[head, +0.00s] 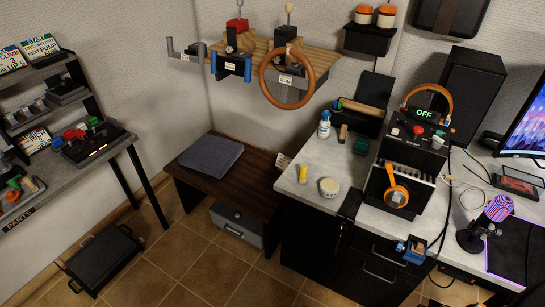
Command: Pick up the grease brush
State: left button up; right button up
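I cannot tell for sure which item is the grease brush. A long wooden handle (360,107) lies across a black holder at the back of the grey counter, and its far end is unclear. A short, upright wooden piece (343,132) stands on the counter in front of it. A small round tin (329,187) with a pale top sits nearer the counter's front left. Neither of my grippers shows in the head view.
The grey counter (318,160) also bears a white bottle (324,126), a yellow cylinder (303,174) and a black box with an orange ring (397,196). A wooden shelf (258,53) with levers hangs on the wall. Tiled floor (200,262) lies open in front.

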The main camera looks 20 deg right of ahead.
aim_at(302, 179)
jog(key=i+j+z, duration=0.7)
jog(key=j, duration=0.2)
jog(key=i+j+z, duration=0.1)
jog(key=j+z, duration=0.15)
jog(key=j, duration=0.1)
